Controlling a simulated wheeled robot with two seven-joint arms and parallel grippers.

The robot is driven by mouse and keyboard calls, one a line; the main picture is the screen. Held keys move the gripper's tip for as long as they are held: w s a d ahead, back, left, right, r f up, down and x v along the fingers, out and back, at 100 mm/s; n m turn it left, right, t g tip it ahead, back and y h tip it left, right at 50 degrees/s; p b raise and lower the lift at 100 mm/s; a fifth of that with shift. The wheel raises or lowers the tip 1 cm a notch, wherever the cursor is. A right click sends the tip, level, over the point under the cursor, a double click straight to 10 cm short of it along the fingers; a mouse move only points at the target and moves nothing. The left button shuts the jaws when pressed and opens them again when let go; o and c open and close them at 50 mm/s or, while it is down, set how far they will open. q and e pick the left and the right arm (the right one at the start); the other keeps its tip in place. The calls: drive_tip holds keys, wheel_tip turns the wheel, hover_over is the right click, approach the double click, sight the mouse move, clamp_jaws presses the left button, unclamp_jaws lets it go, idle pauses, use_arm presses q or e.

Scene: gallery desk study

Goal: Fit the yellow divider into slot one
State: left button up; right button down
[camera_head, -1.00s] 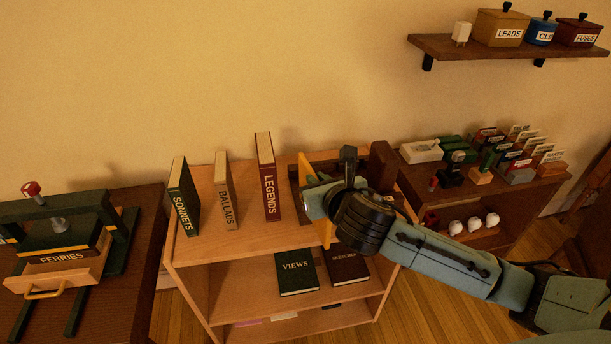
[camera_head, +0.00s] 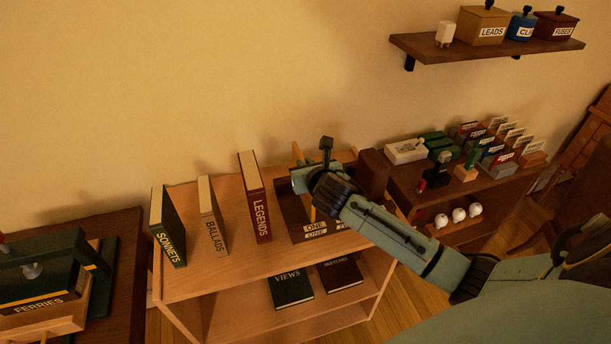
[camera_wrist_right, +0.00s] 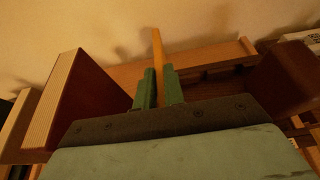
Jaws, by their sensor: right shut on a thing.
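The yellow divider (camera_head: 297,153) stands about upright, held by my right gripper (camera_head: 303,181). In the right wrist view the divider (camera_wrist_right: 157,48) rises between the two green fingertips of the gripper (camera_wrist_right: 159,87), which are shut on it. The dark brown rack (camera_head: 290,217) sits on the top of the bookcase, with labels on its front reading ONE. The divider is over the rack, behind the ONE label (camera_head: 316,227). The gripper hides much of it, so I cannot tell whether its lower edge is in the slot. My left gripper is not in view.
The LEGENDS book (camera_head: 254,197) stands close left of the rack, with BALLADS (camera_head: 211,228) and SONNETS (camera_head: 168,228) beyond. A dark brown block (camera_head: 373,173) stands close on the right. A wall shelf (camera_head: 480,48) hangs above right.

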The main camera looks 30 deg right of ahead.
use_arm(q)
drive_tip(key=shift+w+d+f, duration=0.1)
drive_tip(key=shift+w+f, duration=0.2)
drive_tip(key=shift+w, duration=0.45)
use_arm(e)
drive_tip(key=shift+f, duration=1.5)
drive_tip(key=c, duration=1.5)
unclamp_jaws()
drive_tip(key=shift+f, duration=0.1)
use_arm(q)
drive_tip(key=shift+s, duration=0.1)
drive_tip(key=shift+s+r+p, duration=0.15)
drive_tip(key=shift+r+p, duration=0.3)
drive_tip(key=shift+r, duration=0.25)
use_arm(e)
drive_tip(key=v, duration=1.2)
drive_tip(key=shift+a, duration=0.1)
